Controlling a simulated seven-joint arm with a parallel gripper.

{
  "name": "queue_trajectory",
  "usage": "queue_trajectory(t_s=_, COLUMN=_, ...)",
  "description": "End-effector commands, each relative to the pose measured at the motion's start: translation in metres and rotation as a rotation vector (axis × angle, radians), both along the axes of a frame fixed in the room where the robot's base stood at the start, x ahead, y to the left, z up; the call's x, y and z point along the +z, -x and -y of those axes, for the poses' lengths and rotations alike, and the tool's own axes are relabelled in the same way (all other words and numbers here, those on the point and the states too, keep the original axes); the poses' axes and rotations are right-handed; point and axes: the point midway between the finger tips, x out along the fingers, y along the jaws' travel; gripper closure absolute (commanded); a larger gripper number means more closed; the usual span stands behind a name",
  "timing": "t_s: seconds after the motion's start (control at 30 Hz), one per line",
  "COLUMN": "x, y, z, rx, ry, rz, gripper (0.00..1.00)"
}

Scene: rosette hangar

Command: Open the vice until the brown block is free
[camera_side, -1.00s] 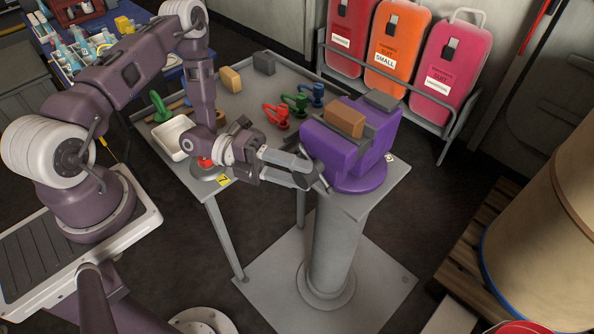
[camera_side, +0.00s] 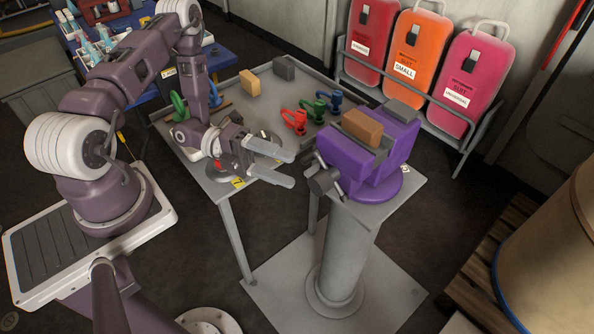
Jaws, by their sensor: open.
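The purple vice (camera_side: 372,175) stands on a grey pedestal right of centre. The brown block (camera_side: 362,127) sits at the top of the vice between its jaws, with its upper part showing. I cannot tell whether there is a gap beside it. The vice's dark grey screw end and handle (camera_side: 323,181) stick out at its left front. My gripper (camera_side: 291,168) is open and empty, just left of that handle. Its two grey fingers point right toward the handle and are apart from it.
A grey table behind my gripper holds red (camera_side: 294,121), green (camera_side: 314,108) and blue (camera_side: 336,99) clamp-like things, a yellow block (camera_side: 250,83) and a grey block (camera_side: 284,68). Suit cases (camera_side: 412,52) stand on a rack behind the vice. A large drum (camera_side: 550,235) stands at right.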

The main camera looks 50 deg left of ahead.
Motion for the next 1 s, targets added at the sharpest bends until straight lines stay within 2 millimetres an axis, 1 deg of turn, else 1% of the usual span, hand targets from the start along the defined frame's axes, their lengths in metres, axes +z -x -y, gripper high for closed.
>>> queue_trajectory(t_s=0.17, x=0.000, y=0.000, z=-0.001, rx=-0.001, ry=0.000, rz=0.000, gripper=0.39)
queue_trajectory(t_s=0.2, x=0.000, y=0.000, z=-0.001, rx=-0.001, ry=0.000, rz=0.000, gripper=0.43)
queue_trajectory(t_s=0.27, x=0.005, y=0.000, z=-0.001, rx=0.000, ry=0.001, rz=0.000, gripper=0.55)
queue_trajectory(t_s=0.3, x=0.014, y=0.000, z=-0.001, rx=0.001, ry=0.000, rz=0.002, gripper=0.62)
queue_trajectory(t_s=0.37, x=0.038, y=0.000, z=-0.001, rx=0.000, ry=-0.002, rz=0.006, gripper=0.74)
queue_trajectory(t_s=0.4, x=0.059, y=0.000, z=-0.001, rx=0.000, ry=-0.005, rz=0.008, gripper=0.82)
queue_trajectory(t_s=0.47, x=0.093, y=0.000, z=-0.001, rx=0.001, ry=-0.007, rz=0.010, gripper=0.94)
queue_trajectory(t_s=0.5, x=0.113, y=0.000, z=-0.001, rx=0.000, ry=-0.007, rz=0.011, gripper=1.00)
queue_trajectory(t_s=0.57, x=0.141, y=0.000, z=-0.001, rx=0.001, ry=-0.008, rz=0.010, gripper=1.00)
queue_trajectory(t_s=0.6, x=0.158, y=0.001, z=0.000, rx=-0.001, ry=-0.008, rz=0.010, gripper=1.00)
queue_trajectory(t_s=0.83, x=0.241, y=0.001, z=0.000, rx=0.001, ry=-0.009, rz=0.011, gripper=1.00)
queue_trajectory(t_s=0.87, x=0.235, y=-0.009, z=0.002, rx=0.013, ry=-0.036, rz=-0.025, gripper=1.00)
queue_trajectory(t_s=0.9, x=0.216, y=-0.030, z=0.004, rx=0.050, ry=-0.095, rz=-0.092, gripper=1.00)
queue_trajectory(t_s=0.97, x=0.194, y=-0.059, z=0.004, rx=0.124, ry=-0.172, rz=-0.181, gripper=1.00)
queue_trajectory(t_s=1.0, x=0.181, y=-0.079, z=0.003, rx=0.180, ry=-0.219, rz=-0.238, gripper=1.00)
